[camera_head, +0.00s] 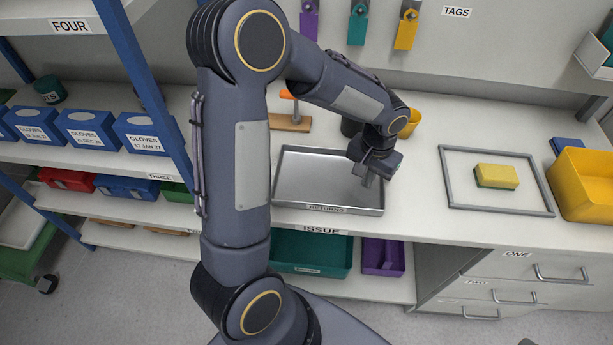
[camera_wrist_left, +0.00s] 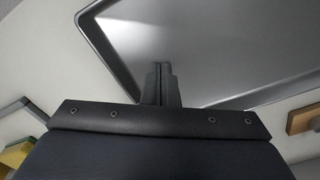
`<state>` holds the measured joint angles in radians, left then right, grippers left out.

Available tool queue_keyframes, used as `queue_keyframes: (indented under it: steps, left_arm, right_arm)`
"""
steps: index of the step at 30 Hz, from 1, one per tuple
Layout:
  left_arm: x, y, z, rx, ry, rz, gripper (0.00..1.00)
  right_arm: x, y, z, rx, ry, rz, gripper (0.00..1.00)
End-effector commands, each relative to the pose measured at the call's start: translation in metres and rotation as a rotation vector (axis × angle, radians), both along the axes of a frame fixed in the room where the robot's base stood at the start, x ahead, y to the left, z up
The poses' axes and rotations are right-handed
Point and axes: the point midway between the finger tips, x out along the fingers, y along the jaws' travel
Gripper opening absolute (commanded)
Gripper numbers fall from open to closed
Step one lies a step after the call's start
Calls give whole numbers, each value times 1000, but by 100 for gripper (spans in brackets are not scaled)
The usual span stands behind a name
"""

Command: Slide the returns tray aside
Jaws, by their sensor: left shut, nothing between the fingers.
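The returns tray (camera_head: 318,178) is a shallow, empty metal tray with a raised rim, lying on the worktop above the ISSUE label. Its front edge carries a RETURNS label. My left gripper (camera_head: 367,181) points down over the right part of the tray, with its fingers shut and empty. In the left wrist view the shut fingers (camera_wrist_left: 158,68) show against the tray's floor, near its rim (camera_wrist_left: 112,62). I cannot tell whether the fingertips touch the tray. My left arm hides the worktop left of the tray. My right gripper is not in view.
Right of the tray is bare worktop (camera_head: 420,205), then a grey frame (camera_head: 449,190) around a yellow block (camera_head: 497,176) and a yellow bin (camera_head: 585,185). Behind the tray are a wooden piece with an orange handle (camera_head: 291,122), a dark cup (camera_head: 350,127) and a yellow cup (camera_head: 411,122).

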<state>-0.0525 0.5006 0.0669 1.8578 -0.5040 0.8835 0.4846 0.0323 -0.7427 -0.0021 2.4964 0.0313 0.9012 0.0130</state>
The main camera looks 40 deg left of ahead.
Motion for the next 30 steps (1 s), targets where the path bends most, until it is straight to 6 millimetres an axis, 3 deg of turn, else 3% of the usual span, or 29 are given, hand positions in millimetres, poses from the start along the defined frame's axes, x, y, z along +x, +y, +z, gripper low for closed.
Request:
queue_keyframes:
  steps: [1, 30]
  left_arm:
    - [-3, -7, -11, -8, 15, -6, 0]
    - [20, -44, -11, -6, 15, -5, 0]
  right_arm:
    - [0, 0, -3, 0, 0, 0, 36]
    - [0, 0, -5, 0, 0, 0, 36]
